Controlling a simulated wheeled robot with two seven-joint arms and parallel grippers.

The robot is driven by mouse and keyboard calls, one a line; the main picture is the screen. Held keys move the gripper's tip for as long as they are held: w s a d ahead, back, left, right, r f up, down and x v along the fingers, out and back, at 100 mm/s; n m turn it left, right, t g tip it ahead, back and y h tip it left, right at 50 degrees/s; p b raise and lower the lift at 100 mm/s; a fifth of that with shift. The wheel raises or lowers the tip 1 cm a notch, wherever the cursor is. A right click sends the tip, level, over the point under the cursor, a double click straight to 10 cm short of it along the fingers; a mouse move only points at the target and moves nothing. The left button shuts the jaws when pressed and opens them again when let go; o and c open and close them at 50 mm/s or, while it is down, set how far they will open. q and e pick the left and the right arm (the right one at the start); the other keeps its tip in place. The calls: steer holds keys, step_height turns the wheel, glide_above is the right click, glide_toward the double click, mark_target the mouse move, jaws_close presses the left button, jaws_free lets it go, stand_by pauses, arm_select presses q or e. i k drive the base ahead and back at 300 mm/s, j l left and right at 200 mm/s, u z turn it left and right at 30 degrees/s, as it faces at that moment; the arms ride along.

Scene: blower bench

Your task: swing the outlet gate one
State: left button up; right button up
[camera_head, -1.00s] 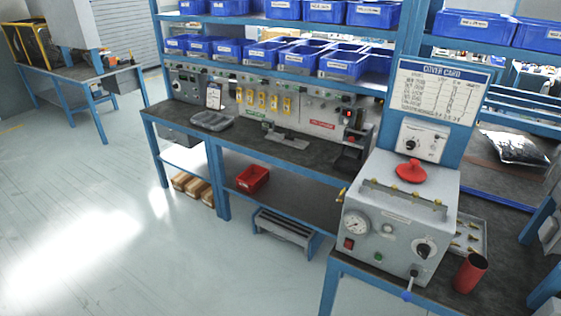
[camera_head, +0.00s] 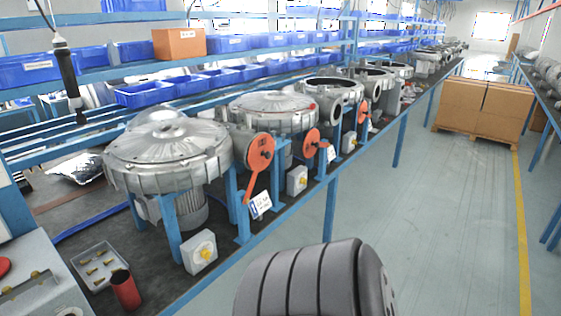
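A row of silver blowers stands along the bench, the nearest blower (camera_head: 165,155) at left and a second blower (camera_head: 272,112) behind it. Orange round gates with dark centre knobs sit at the blowers' aisle side: the nearest gate (camera_head: 261,152), a second gate (camera_head: 312,142) and a third gate (camera_head: 362,111). The nearest gate has an orange arm hanging down and slightly left. A white and blue tag (camera_head: 261,206) is below it. I cannot read which gate is number one. Neither of my grippers is in view.
White boxes with yellow knobs, the nearest box (camera_head: 199,252), sit along the bench edge. A red cup (camera_head: 125,289) and a tray (camera_head: 98,268) of brass parts are at lower left. Cardboard boxes (camera_head: 484,108) stand on a pallet. The aisle floor (camera_head: 440,230) is clear.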

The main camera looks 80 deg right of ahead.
mark_target(261, 152)
steer(key=z, duration=0.45)
steer(key=l+z, duration=0.1)
steer(key=z, duration=1.75)
steer(key=i, duration=0.1)
